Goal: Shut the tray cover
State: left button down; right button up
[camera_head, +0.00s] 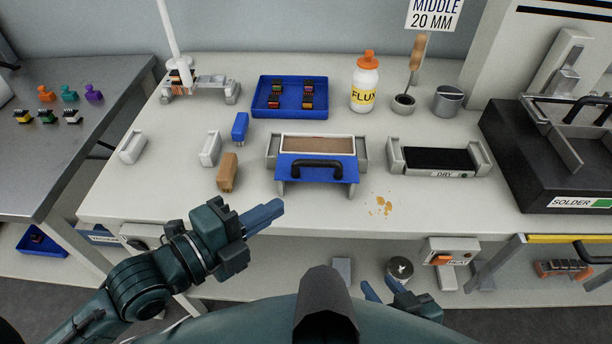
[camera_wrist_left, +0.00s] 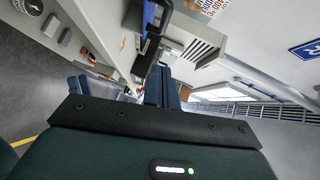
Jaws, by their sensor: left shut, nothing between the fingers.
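The tray (camera_head: 318,143) stands mid-bench in a grey holder, and its brown contents show from above. The blue cover (camera_head: 290,172) with a black arched handle (camera_head: 316,163) is at the tray's front side, off the top, so the tray is open. My left gripper (camera_head: 282,207) is shut and empty, in front of the cover and a little left of it, apart from it. Its closed fingers also show in the left wrist view (camera_wrist_left: 161,86). My right gripper (camera_head: 384,289) is low near the bottom edge, partly hidden by my body; its opening is unclear.
A brown block (camera_head: 227,172) and a blue block (camera_head: 240,127) stand left of the tray. A dark tray marked DRY (camera_head: 438,160) is to the right. The flux bottle (camera_head: 365,84) and a blue parts tray (camera_head: 290,97) are behind. Bench space before the cover is clear except yellowish spots.

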aim_at(322, 166)
pick_arm(q)
jog(key=x, duration=0.3)
jog(key=w+a+x, duration=0.1)
jog(key=x, duration=0.6)
jog(key=shift+w+a+f+p, duration=0.2)
jog(key=shift+w+a+p, duration=0.05)
jog(key=shift+a+p, duration=0.1)
jog(key=shift+w, duration=0.4)
pick_arm(e)
jog(key=shift+r, duration=0.1)
